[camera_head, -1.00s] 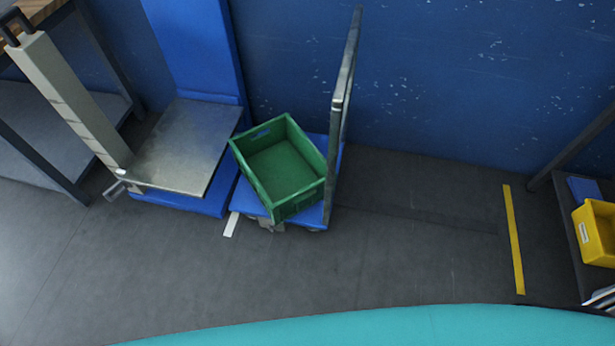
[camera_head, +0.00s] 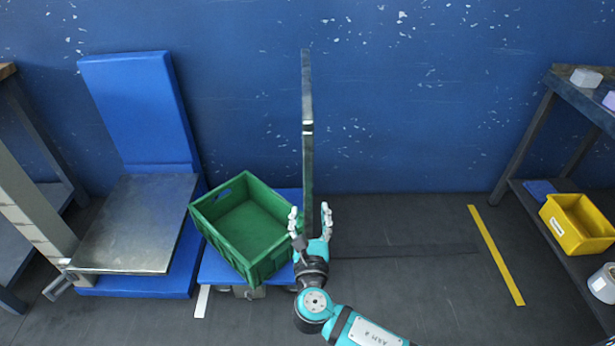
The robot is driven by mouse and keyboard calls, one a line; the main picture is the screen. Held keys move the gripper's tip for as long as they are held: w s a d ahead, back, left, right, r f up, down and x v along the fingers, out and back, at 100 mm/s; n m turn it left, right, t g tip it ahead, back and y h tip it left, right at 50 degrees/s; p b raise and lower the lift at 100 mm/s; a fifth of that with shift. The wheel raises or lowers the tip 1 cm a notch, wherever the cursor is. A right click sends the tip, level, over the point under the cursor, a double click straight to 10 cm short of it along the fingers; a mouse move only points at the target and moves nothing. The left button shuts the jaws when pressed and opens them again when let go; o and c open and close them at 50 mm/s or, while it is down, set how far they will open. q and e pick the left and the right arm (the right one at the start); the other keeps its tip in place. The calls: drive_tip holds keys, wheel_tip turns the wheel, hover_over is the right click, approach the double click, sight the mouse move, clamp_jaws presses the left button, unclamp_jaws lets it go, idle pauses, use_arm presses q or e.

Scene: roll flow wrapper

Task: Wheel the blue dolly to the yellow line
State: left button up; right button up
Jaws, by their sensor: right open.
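The blue dolly (camera_head: 223,271) stands on the floor left of centre, beside a white floor mark (camera_head: 202,301). A green crate (camera_head: 245,228) sits askew on its deck. Its upright handle panel (camera_head: 307,130) rises at the deck's right end. My right gripper (camera_head: 311,218) is open, its fingers at the lower part of the handle panel, one on each side in the picture. Whether they touch the panel I cannot tell. The yellow line (camera_head: 495,254) lies on the floor to the right, well apart from the dolly. My left gripper is not in view.
A blue lift with a grey metal platform (camera_head: 135,222) stands close left of the dolly. The floor between dolly and yellow line is clear. At the right is a shelf rack (camera_head: 521,150) with a yellow bin (camera_head: 577,225). A blue wall runs behind.

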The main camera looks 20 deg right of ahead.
sight(308, 176)
drive_tip(key=b+x, duration=0.2)
drive_tip(key=x, duration=1.1)
drive_tip(key=shift+w+f, duration=0.15)
drive_tip(key=shift+w, duration=0.15)
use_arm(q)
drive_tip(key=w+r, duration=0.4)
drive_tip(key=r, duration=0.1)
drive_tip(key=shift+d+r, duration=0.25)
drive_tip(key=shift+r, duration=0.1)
use_arm(e)
drive_tip(key=shift+w+d, duration=0.2)
drive_tip(key=shift+w, duration=0.45)
drive_tip(key=shift+c, duration=0.4)
clamp_jaws()
